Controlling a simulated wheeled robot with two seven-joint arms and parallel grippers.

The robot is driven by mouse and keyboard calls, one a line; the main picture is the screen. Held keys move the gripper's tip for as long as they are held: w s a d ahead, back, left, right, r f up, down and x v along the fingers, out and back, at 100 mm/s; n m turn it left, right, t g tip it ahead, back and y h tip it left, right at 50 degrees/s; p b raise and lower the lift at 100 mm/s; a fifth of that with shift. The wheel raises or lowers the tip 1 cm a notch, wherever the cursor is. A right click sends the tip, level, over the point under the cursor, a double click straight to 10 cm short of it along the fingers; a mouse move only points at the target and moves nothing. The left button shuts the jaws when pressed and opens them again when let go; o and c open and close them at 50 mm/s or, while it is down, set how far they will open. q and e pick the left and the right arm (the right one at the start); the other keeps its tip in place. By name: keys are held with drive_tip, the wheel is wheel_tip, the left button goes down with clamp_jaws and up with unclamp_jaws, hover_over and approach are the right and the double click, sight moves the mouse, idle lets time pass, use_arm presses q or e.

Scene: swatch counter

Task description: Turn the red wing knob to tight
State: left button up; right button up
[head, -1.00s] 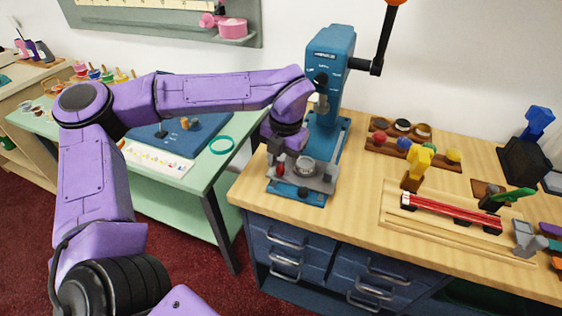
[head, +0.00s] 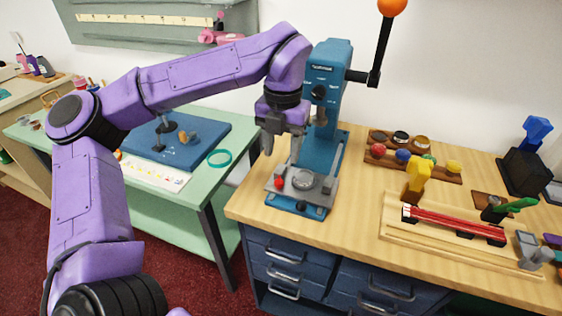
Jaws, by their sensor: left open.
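The red wing knob (head: 281,183) is a small red part on the left side of the grey plate (head: 318,194) at the foot of the blue press (head: 330,110). Its wings are too small to tell which way they point or whether it is tight. My left gripper (head: 282,154) is open and empty. Its fingers point down above the knob, with a gap between them and it. My right gripper is not in view.
A round metal cup (head: 303,180) sits on the plate right beside the knob. The press's crank with an orange ball (head: 392,6) rises at the upper right. A rack of coloured knobs (head: 440,171) and a wooden fixture with red rods (head: 452,222) stand to the right.

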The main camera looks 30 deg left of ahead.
sight(278, 184)
use_arm(q)
drive_tip(key=f+n, duration=0.1)
drive_tip(key=f, duration=0.2)
drive_tip(key=f+n, duration=0.1)
drive_tip(key=f, duration=0.2)
drive_tip(key=s+f+n, duration=0.1)
drive_tip(key=f, duration=0.2)
drive_tip(key=shift+a+f, duration=0.15)
clamp_jaws()
drive_tip(key=m+p, duration=0.1)
drive_tip(key=r+p, duration=0.1)
drive_tip(key=p, duration=0.1)
drive_tip(key=shift+a+m, duration=0.2)
drive_tip(key=shift+m, duration=0.2)
drive_tip(key=shift+f+m+p, duration=0.15)
drive_tip(key=shift+m+p, duration=0.3)
drive_tip(key=shift+m, duration=0.05)
drive_tip(key=shift+f, duration=0.3)
